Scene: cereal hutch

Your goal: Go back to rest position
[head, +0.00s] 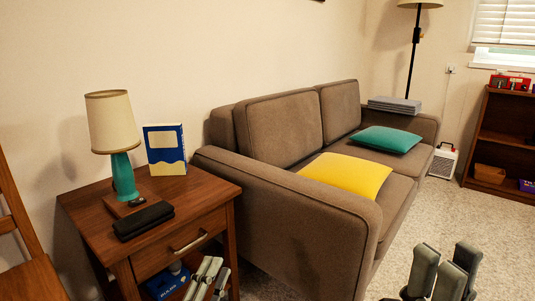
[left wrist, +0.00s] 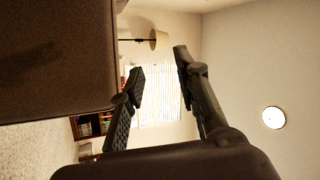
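My left gripper (head: 208,276) shows at the bottom edge of the head view, in front of the nightstand's lower part. In the left wrist view its two fingers (left wrist: 160,68) stand apart with nothing between them. My right gripper (head: 445,262) points up at the bottom right of the head view, over the carpet beyond the sofa's front. Its fingers look spread, with nothing seen between them. The arms behind both grippers are mostly out of the picture.
A wooden nightstand (head: 88,207) carries a lamp (head: 112,125), a book (head: 165,150) and a black case (head: 143,221). The brown sofa (head: 300,225) holds a yellow cushion (head: 347,174) and a green cushion (head: 388,139). A chair (head: 28,278) stands left. Carpet (head: 475,215) is clear at right.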

